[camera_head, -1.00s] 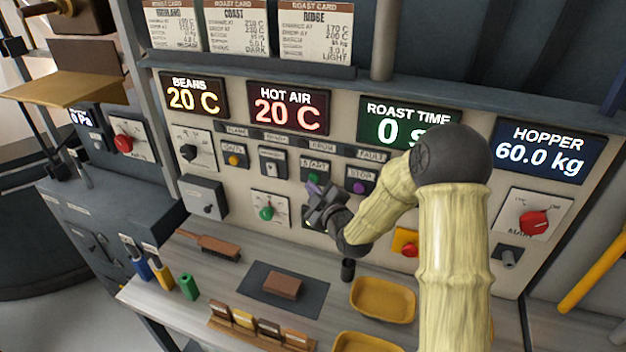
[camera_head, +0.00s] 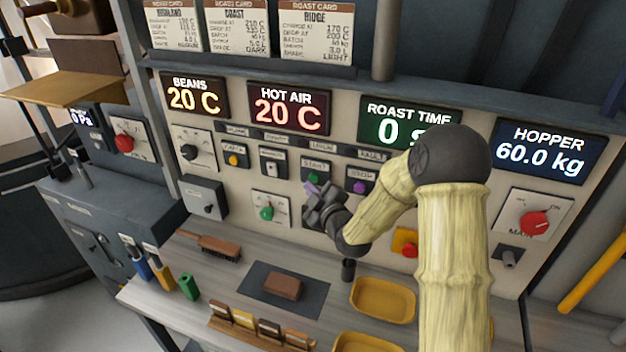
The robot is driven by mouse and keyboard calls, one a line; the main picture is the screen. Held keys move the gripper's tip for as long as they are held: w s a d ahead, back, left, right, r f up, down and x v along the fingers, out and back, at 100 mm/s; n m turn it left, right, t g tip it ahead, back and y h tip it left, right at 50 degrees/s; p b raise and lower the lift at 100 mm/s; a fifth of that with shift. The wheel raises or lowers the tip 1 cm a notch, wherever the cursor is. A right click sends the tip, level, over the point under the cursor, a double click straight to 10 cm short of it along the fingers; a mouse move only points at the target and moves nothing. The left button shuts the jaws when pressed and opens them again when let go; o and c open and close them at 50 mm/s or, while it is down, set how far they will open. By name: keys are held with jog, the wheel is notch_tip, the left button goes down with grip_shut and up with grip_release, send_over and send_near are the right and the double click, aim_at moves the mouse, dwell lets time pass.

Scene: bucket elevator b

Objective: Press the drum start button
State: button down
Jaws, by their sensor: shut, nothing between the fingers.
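The START plate (camera_head: 316,167) is on the control panel, left of the STOP plate with its purple button (camera_head: 360,186). A purple patch (camera_head: 310,188) shows under the START label, right at my fingertips. It looks like the start button, but my gripper hides most of it. My gripper (camera_head: 315,194) is shut and empty, pointing at the panel just below the START label. I cannot tell whether it touches the button.
A green knob (camera_head: 266,213) is left of my gripper, and a red button on a yellow plate (camera_head: 405,242) is to the lower right. Below are a brush (camera_head: 208,245), a brown block (camera_head: 283,286) and a yellow tray (camera_head: 383,300). The roast time display (camera_head: 385,124) is partly behind my arm.

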jog(key=shift+w+d+b, duration=0.2)
jog(key=shift+w+b, duration=0.1)
jog(key=shift+w, duration=0.1)
jog(key=shift+w+d, duration=0.2)
jog(key=shift+w, duration=0.2)
dwell(0.8)
jog(key=shift+b, duration=0.3)
jog(key=shift+s+a+b, duration=0.35)
jog(key=shift+s+b, duration=0.25)
jog(key=shift+s, duration=0.2)
jog(key=shift+s, duration=0.1)
jog(key=s+b, duration=0.1)
jog(key=s+a+b, duration=0.1)
jog(key=s, duration=0.2)
jog(key=shift+s+a+b, duration=0.25)
jog(key=shift+a+b, duration=0.1)
jog(key=shift+b, duration=0.05)
dwell(0.3)
